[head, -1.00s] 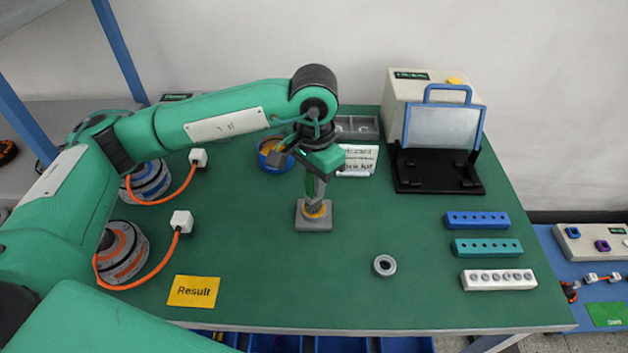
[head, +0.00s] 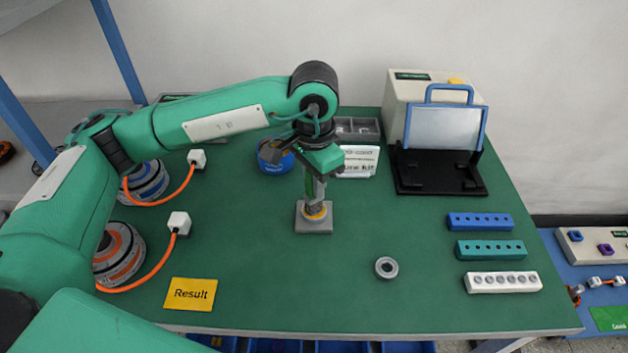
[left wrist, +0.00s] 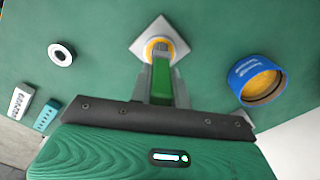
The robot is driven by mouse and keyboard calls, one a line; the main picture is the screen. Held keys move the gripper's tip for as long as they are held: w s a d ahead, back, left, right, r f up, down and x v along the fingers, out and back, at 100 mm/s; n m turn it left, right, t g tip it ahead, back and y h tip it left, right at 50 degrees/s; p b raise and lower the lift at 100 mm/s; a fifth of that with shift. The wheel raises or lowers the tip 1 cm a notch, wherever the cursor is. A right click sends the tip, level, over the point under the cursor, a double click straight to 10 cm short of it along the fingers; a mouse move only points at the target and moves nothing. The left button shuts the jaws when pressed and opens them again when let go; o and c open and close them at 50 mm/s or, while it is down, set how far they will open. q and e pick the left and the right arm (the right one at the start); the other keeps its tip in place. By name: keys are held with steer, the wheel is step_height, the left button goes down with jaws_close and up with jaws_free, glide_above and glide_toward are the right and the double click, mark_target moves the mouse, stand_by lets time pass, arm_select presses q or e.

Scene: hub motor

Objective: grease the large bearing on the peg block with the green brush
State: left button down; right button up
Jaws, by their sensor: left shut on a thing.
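The peg block (head: 313,226) is a grey square base near the middle of the table. A ring with yellow on it, which looks like the large bearing, sits on the block (left wrist: 140,50) in the left wrist view (left wrist: 160,42). My left gripper (head: 317,178) is shut on the green brush (left wrist: 161,84) and holds it upright above the block. The brush's lower end is at the ring; whether it touches cannot be told. The gripper and brush partly hide the ring. My right gripper is not in view.
A blue grease pot (head: 274,158) stands behind the left gripper. A loose grey bearing (head: 386,268) lies at front right. Blue, teal and white hole strips (head: 480,221) line the right side. Two motors (head: 118,255) with orange cables stand left, by a yellow Result card (head: 191,294).

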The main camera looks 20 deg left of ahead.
arm_select(q)
steer(key=shift+r, duration=0.1)
steer(key=shift+r+p, duration=0.65)
steer(key=shift+r, duration=1.75)
